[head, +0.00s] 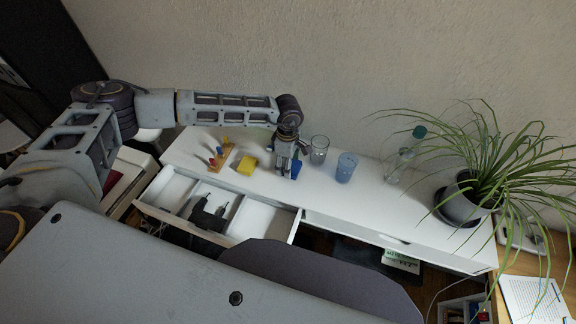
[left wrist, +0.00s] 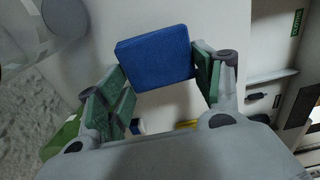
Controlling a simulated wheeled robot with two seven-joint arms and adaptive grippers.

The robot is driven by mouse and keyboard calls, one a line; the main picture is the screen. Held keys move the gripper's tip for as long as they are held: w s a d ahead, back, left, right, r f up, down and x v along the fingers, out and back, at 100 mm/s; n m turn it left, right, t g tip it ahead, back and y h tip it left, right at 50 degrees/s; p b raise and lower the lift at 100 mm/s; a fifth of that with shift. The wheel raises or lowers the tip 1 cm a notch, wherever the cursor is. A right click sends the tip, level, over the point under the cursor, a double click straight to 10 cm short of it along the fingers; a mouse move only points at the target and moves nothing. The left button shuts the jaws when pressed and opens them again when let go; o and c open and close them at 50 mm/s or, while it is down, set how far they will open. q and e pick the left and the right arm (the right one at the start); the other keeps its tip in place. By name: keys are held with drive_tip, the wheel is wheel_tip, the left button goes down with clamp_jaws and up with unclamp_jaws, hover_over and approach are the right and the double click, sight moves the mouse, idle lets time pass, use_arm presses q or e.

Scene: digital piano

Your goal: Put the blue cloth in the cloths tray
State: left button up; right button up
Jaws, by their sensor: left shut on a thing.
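The blue cloth (head: 296,169), a flat folded square, is between the fingers of my left gripper (head: 287,168), over the white desk top. In the left wrist view the cloth (left wrist: 157,57) spans the gap between both green-padded fingers of my left gripper (left wrist: 163,82), which is shut on it. I cannot tell from the head view whether it is clear of the desk.
A clear glass (head: 319,150), a blue cup (head: 346,168) and a bottle (head: 404,156) stand right of my left gripper. A yellow block (head: 247,165) and a yellow peg holder (head: 221,155) stand left. A potted plant (head: 465,201) overhangs the right end. The drawer's right compartment looks empty.

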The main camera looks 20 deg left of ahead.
use_arm(q)
wheel_tip(320, 180, up, 16)
drive_tip(key=b, duration=0.2)
drive_tip(key=shift+r, duration=0.25)
use_arm(e)
wheel_tip(320, 180, down, 2)
drive_tip(key=shift+f, duration=0.15)
drive_tip(key=shift+a, duration=0.1)
